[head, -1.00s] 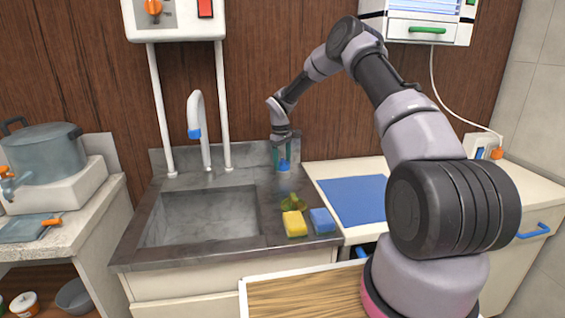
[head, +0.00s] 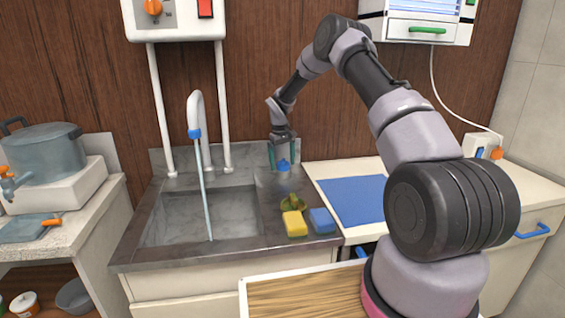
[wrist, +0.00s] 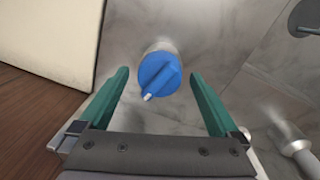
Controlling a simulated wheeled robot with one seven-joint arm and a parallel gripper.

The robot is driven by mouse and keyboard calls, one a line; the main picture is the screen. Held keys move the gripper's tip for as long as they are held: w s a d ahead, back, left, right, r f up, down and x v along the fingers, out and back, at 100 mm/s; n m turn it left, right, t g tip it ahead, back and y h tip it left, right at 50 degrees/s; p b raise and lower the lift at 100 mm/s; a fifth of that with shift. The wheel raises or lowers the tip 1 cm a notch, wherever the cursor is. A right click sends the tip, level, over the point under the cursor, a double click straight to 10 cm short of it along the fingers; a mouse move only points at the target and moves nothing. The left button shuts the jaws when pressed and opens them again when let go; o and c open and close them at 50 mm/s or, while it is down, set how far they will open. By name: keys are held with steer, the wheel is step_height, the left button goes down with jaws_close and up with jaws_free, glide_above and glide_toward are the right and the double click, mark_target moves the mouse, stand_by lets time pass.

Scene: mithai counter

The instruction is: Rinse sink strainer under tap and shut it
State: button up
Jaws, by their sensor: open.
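The curved white tap (head: 196,115) with a blue collar stands behind the sink (head: 165,218). A stream of water (head: 204,190) runs from it into the basin. The blue tap knob (head: 283,164) sits on the counter's back right; it also shows in the wrist view (wrist: 158,72) with a white pointer. My gripper (head: 284,160) is open above the knob, its green fingers apart on either side. The wrist view shows the gripper (wrist: 160,85) empty. A dark round piece (wrist: 308,18) shows at the wrist view's upper right; I cannot tell if it is the strainer.
A yellow sponge (head: 294,224), a blue sponge (head: 322,220) and an olive item (head: 292,202) lie right of the basin, near its edge. A blue mat (head: 352,200) lies on the right counter. A large pot (head: 42,155) stands at the left.

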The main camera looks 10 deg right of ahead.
step_height(320, 180, up, 11)
steer(key=shift+a, duration=0.35)
steer(key=shift+o, duration=0.2)
steer(key=shift+s+f, duration=0.1)
steer(key=shift+f, duration=0.05)
